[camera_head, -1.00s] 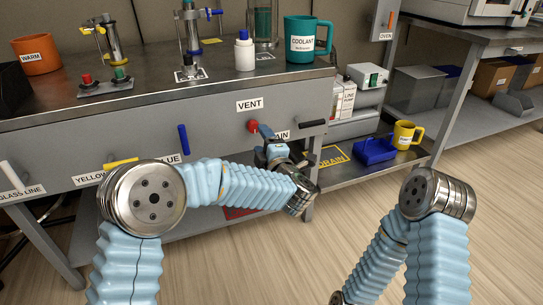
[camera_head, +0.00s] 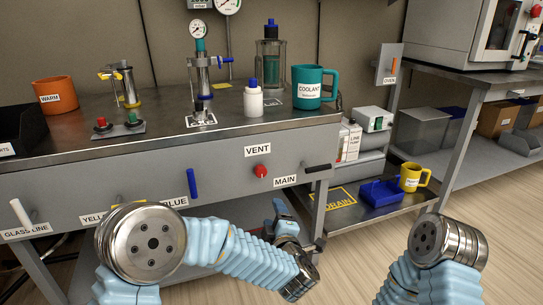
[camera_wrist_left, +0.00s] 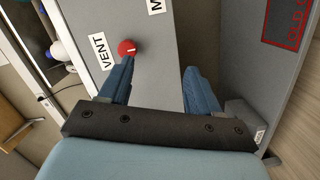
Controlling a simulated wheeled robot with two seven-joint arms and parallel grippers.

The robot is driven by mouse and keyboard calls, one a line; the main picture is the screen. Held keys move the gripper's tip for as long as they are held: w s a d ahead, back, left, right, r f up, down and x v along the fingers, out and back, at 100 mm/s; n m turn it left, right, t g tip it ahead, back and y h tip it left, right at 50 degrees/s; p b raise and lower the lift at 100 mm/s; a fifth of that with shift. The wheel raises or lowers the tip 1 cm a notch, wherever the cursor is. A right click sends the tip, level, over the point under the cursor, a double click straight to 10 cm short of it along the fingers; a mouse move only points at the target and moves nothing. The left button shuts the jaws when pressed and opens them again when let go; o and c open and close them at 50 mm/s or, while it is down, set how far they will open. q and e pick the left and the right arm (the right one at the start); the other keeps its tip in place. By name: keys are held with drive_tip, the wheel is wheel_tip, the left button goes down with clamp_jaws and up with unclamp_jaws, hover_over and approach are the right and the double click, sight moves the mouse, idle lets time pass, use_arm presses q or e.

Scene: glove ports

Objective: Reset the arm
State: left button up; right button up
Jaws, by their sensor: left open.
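My left arm comes in from the lower left in the head view. Its left gripper (camera_head: 281,221) hangs low in front of the bench panel, below the red VENT knob (camera_head: 261,171). In the left wrist view the left gripper (camera_wrist_left: 158,78) has its two blue fingers apart with nothing between them. The red knob also shows there (camera_wrist_left: 127,47), just beyond the tip of the left-hand finger and apparently apart from it. My right arm shows at the lower right of the head view; its gripper is outside the picture.
Handles stick out from the panel: blue (camera_head: 192,184), black MAIN (camera_head: 317,168) and white GLASS LINE (camera_head: 20,213). The bench top holds a teal COOLANT mug (camera_head: 312,88), an orange WARM mug (camera_head: 55,95) and a white bottle (camera_head: 254,102). A blue tray (camera_head: 380,192) and yellow mug (camera_head: 414,177) stand on the low shelf.

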use_arm(q)
drive_tip(key=s+a+f+m+g+h+p, duration=0.25)
drive_tip(key=a+f+m+g, duration=0.2)
drive_tip(key=f, duration=0.45)
drive_tip(key=s+a+f+m+g+h+p, duration=0.25)
drive_tip(key=s+a+f+m, duration=0.2)
drive_tip(key=f, duration=0.45)
drive_tip(key=s+a+f+m+g+p, duration=0.1)
drive_tip(key=s+a+f+g, duration=0.1)
drive_tip(key=s, duration=0.5)
drive_tip(key=s+a+f+m+g+h+p, duration=0.1)
drive_tip(key=s+f+m+g, duration=0.1)
drive_tip(key=s, duration=0.5)
drive_tip(key=s+a+f+m+g+h, duration=0.1)
drive_tip(key=s+a+f+m+g, duration=0.1)
drive_tip(key=s+g, duration=0.3)
drive_tip(key=s+f, duration=0.1)
drive_tip(key=s, duration=0.2)
drive_tip(key=shift+a+f+p, duration=0.35)
drive_tip(key=shift+f+p, duration=0.05)
use_arm(e)
wheel_tip(320, 180, up, 9)
drive_tip(key=shift+s+a, duration=0.15)
drive_tip(key=shift+a, duration=0.15)
